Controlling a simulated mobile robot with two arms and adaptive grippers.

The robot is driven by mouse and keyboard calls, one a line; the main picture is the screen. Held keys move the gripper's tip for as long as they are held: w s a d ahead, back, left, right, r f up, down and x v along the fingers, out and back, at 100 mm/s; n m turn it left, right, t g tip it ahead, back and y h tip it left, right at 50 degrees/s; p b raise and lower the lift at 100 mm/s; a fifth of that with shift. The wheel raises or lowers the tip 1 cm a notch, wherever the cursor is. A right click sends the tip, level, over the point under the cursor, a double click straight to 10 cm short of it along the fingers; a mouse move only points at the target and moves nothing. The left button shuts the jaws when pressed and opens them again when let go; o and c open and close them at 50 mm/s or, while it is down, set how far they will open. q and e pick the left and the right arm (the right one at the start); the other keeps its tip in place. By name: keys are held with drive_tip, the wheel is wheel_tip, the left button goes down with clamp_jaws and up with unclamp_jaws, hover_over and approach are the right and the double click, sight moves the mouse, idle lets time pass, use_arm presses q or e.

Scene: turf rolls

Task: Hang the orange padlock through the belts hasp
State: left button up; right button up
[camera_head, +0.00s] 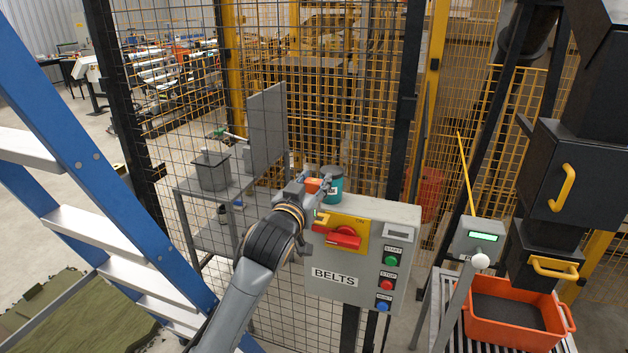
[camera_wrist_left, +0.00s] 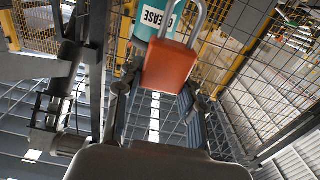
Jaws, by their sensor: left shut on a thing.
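The orange padlock (camera_wrist_left: 170,66) is between the fingers of my left gripper (camera_wrist_left: 160,88), its grey shackle pointing up and open to view in the left wrist view. In the head view my left gripper (camera_head: 312,187) is shut on the padlock (camera_head: 313,185), above the top left of the grey BELTS box (camera_head: 360,255). The box has a yellow plate with a red rotary handle (camera_head: 343,238). The hasp (camera_head: 321,222) seems to be the yellow piece left of the handle, partly hidden by my gripper. The padlock is apart from it. My right gripper is not in view.
A teal grease can (camera_head: 332,186) stands on or just behind the box top; it also shows in the left wrist view (camera_wrist_left: 155,18). Green, red and blue buttons line the box's right side. Mesh fencing stands behind, a blue ladder (camera_head: 95,160) at left, an orange crate (camera_head: 515,318) at right.

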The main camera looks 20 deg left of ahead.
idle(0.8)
use_arm(q)
drive_tip(key=shift+f+b, duration=1.4)
drive_tip(key=shift+f, duration=1.15)
drive_tip(key=o, duration=1.3)
drive_tip(key=shift+s, duration=0.15)
drive_tip(key=s, duration=1.1)
drive_tip(key=shift+s+a, duration=0.2)
drive_tip(key=shift+s, duration=0.2)
